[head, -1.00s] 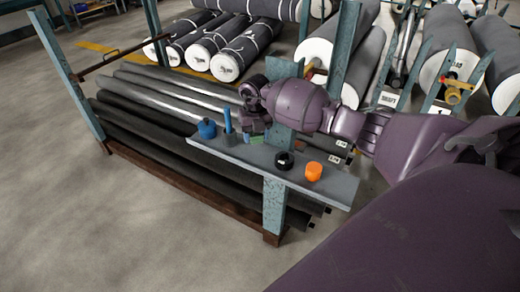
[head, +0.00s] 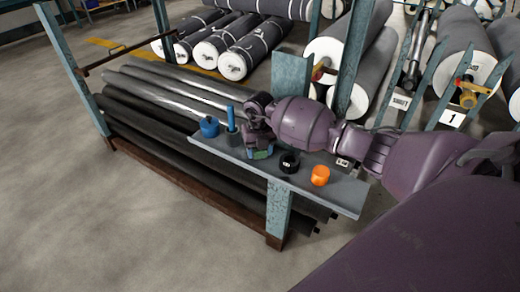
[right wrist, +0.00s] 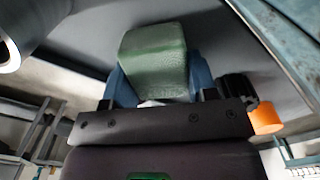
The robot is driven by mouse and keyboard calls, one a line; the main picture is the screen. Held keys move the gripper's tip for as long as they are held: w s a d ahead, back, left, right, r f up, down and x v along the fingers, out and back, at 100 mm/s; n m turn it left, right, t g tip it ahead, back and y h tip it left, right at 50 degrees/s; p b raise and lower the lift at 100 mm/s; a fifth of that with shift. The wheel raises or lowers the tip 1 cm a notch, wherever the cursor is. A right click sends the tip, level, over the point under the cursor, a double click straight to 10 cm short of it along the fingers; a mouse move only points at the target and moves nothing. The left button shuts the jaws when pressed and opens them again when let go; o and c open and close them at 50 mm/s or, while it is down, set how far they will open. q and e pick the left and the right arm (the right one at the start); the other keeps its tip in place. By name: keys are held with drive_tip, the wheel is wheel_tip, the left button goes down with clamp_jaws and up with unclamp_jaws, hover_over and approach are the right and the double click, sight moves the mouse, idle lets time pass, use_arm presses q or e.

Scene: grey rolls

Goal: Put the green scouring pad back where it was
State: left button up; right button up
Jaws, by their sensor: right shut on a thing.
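The green scouring pad (head: 263,154) is a small green block at the middle of the narrow grey shelf (head: 345,193). My right gripper (head: 259,149) points down over the shelf and is shut on the pad. In the right wrist view the pad (right wrist: 153,55) sits between the blue fingers (right wrist: 160,90), its textured green face showing. I cannot tell whether the pad touches the shelf. My left gripper is not in view.
A blue container (head: 209,127) and an upright blue cylinder (head: 231,119) stand left of the gripper. A black round object (head: 289,162) and an orange one (head: 320,175) stand to the right. Dark rolls (head: 160,118) lie in the rack behind. The shelf's right end is clear.

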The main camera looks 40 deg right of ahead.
drive_tip(key=shift+f, duration=0.1)
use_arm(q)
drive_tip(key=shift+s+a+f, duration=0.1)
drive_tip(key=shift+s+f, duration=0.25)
use_arm(e)
drive_tip(key=o, duration=0.9)
